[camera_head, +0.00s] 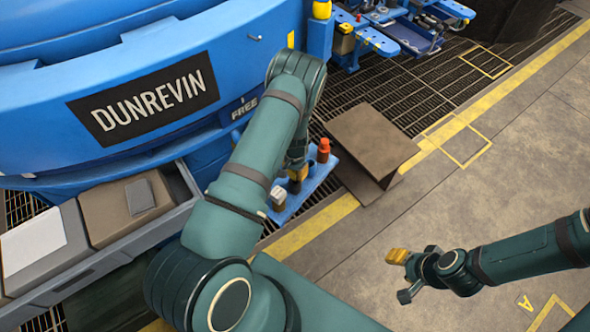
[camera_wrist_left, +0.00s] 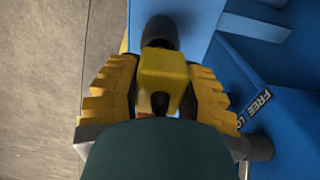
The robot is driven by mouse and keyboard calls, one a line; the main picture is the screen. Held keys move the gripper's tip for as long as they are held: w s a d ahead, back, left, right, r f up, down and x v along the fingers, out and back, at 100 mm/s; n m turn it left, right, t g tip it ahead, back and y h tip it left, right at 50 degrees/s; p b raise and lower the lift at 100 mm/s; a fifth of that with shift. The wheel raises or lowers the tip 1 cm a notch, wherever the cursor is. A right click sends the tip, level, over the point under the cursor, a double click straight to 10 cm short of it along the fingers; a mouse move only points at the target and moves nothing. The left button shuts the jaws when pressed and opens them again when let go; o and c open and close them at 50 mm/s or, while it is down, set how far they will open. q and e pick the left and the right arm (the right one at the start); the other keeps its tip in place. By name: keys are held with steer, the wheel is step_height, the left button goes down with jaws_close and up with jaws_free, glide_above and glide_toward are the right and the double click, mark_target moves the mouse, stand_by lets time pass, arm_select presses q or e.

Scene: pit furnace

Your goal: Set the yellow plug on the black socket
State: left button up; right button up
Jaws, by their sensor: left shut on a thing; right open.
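In the left wrist view, the yellow plug (camera_wrist_left: 163,68) is between the ridged yellow fingers of my left gripper (camera_wrist_left: 160,90), which is shut on it. A dark rounded part (camera_wrist_left: 160,30), which looks like the black socket, shows just past the plug. I cannot tell whether they touch. In the head view, my left gripper (camera_head: 297,176) is low over a blue ledge (camera_head: 309,185), partly hidden by my arm. The plug and socket cannot be made out clearly there. My right gripper (camera_head: 402,276) is open and empty over the floor.
A red-orange fitting (camera_head: 323,150) and a pale fitting (camera_head: 278,198) stand on the blue ledge, close to my left gripper. The large blue furnace body (camera_head: 120,60) is at the left. A brown box-like stand (camera_head: 370,140) is to the right. The floor there is clear.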

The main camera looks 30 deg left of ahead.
arm_select(q)
steer(key=shift+f+b, duration=0.6)
steer(key=shift+f, duration=0.65)
steer(key=shift+f, duration=0.5)
stand_by(0.7)
steer(key=o, duration=0.8)
steer(key=shift+r+p, duration=3.5)
steer(key=shift+r, duration=1.95)
